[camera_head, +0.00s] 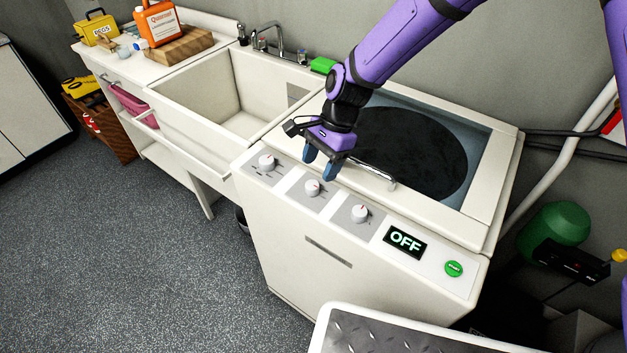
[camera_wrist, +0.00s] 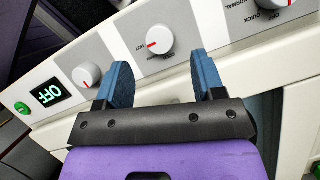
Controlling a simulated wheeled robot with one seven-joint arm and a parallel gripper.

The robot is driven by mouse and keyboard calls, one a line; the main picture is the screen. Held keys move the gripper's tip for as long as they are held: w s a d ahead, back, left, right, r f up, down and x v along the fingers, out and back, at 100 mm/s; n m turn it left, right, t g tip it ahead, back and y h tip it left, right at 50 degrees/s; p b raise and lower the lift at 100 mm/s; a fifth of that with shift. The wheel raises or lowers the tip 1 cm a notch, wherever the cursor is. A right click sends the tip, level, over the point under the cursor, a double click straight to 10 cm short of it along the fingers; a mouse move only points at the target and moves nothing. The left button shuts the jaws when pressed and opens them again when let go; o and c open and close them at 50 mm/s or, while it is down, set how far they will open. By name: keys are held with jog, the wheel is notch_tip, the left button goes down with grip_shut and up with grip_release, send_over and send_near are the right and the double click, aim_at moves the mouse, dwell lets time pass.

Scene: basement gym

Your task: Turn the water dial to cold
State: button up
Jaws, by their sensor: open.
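The control panel of a white washing machine (camera_head: 300,250) has three round white dials in a row on grey plates. The middle dial (camera_head: 312,187) also shows in the wrist view (camera_wrist: 159,40), where a small label beside it seems to read HOT. Its red mark lies on the side toward that label. My gripper (camera_head: 321,164) is open and empty, its blue fingers pointing down just behind and above the middle dial. In the wrist view the gripper (camera_wrist: 161,68) has its fingertips spread to either side of the middle dial, apparently not touching it.
The left dial (camera_head: 267,162) has OFF, QUICK and NORMAL labels in the wrist view. The right dial (camera_head: 359,213) sits beside an OFF display (camera_head: 405,242) and a green button (camera_head: 454,268). The lid handle (camera_head: 378,174) is close behind my gripper. A sink (camera_head: 205,95) adjoins the machine.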

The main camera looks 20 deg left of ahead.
aim_at(313, 184)
jog(key=shift+x, duration=2.6)
jog(key=shift+c, duration=0.4)
jog(key=c, duration=0.9)
jog(key=shift+o, duration=0.2)
